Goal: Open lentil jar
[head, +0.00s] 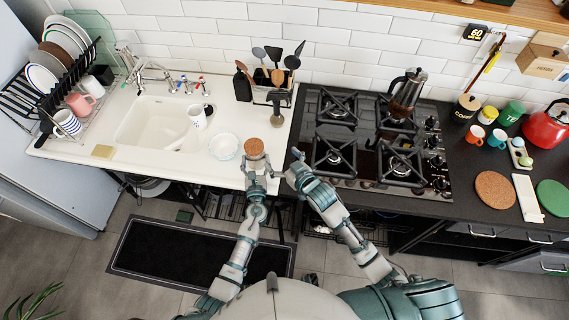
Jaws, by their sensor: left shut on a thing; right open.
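The lentil jar (255,159) stands near the front edge of the white counter, at the middle of the head view. Its round brown cork lid (254,146) sits on top. My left gripper (257,166) is shut on the jar's body from the front, and its fingers hide part of the jar. My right gripper (293,163) is open and empty to the right of the jar, by the hob's left front corner. It is apart from the jar and lid.
The black gas hob (330,183) with a moka pot (407,93) is on the right. The sink (152,126) and dish rack are on the left.

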